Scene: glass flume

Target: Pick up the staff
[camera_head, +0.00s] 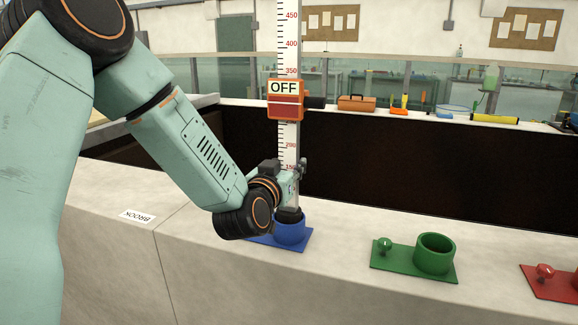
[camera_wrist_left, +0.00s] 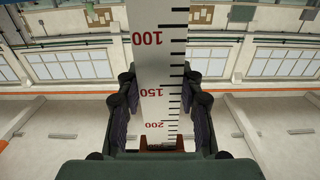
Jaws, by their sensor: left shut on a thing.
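The staff (camera_head: 288,45) is a tall white upright bar with black graduation marks and red numbers. An orange block (camera_head: 285,107) with an "OFF" label sits partway up it. Its black foot (camera_head: 290,215) is at the mouth of the blue cup holder (camera_head: 290,233); how deep it sits is hidden. My left gripper (camera_head: 288,178) is shut on the staff low down, just above the blue cup. In the left wrist view, the staff (camera_wrist_left: 158,60) runs between the two fingers, with numbers 100 to 200 showing. My right gripper is not in view.
A green holder (camera_head: 434,255) and a red holder (camera_head: 549,284) stand on the pale ledge to the right; the green cup looks empty. A "BROOK" label (camera_head: 137,216) lies at left. The dark flume channel (camera_head: 400,170) lies behind. A toolbox (camera_head: 356,103) stands on the far ledge.

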